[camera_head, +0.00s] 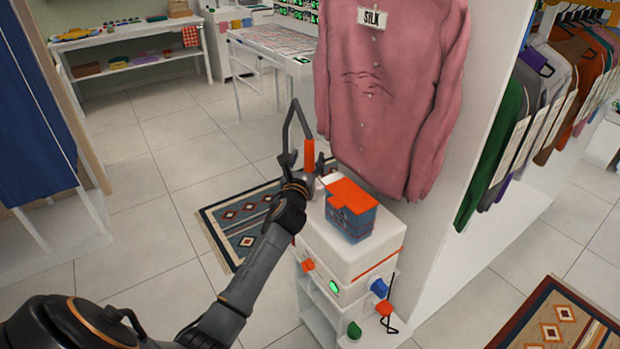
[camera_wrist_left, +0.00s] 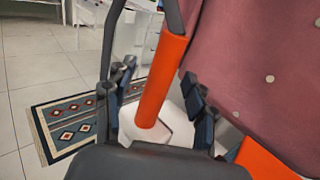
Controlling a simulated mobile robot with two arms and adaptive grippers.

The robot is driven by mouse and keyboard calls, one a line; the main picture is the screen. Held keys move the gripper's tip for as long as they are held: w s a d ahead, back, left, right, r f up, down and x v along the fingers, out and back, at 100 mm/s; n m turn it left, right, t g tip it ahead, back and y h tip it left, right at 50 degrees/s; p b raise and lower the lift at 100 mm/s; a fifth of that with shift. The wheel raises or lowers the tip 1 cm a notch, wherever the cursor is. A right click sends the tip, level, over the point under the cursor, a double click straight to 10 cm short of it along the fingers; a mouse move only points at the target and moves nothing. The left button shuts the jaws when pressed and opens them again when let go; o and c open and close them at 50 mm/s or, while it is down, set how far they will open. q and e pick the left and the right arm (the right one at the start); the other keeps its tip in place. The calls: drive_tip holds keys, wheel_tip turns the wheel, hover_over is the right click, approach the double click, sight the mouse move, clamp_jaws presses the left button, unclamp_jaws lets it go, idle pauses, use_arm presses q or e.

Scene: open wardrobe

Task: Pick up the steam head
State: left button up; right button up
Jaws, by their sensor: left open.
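The steam head (camera_head: 308,155) has an upright orange handle with a bent dark grey tube above it. It stands at the left end of the white steamer unit (camera_head: 365,262), in front of the pink shirt. My left gripper (camera_head: 304,172) is at the handle's lower part. In the left wrist view my left gripper (camera_wrist_left: 158,95) is open, with one dark finger on each side of the orange handle (camera_wrist_left: 161,80). Gaps show between handle and fingers. The handle's lower end is close to a white surface. My right gripper is out of view.
A blue patterned box with an orange top (camera_head: 347,220) sits on the unit, just right of my gripper. A pink shirt (camera_head: 390,90) hangs close behind. The unit's front has orange, blue and green knobs. Open tiled floor (camera_head: 150,230) lies left.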

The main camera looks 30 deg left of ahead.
use_arm(q)
drive_tip(key=shift+x, duration=1.45)
drive_tip(key=shift+d+f, duration=0.1)
clamp_jaws()
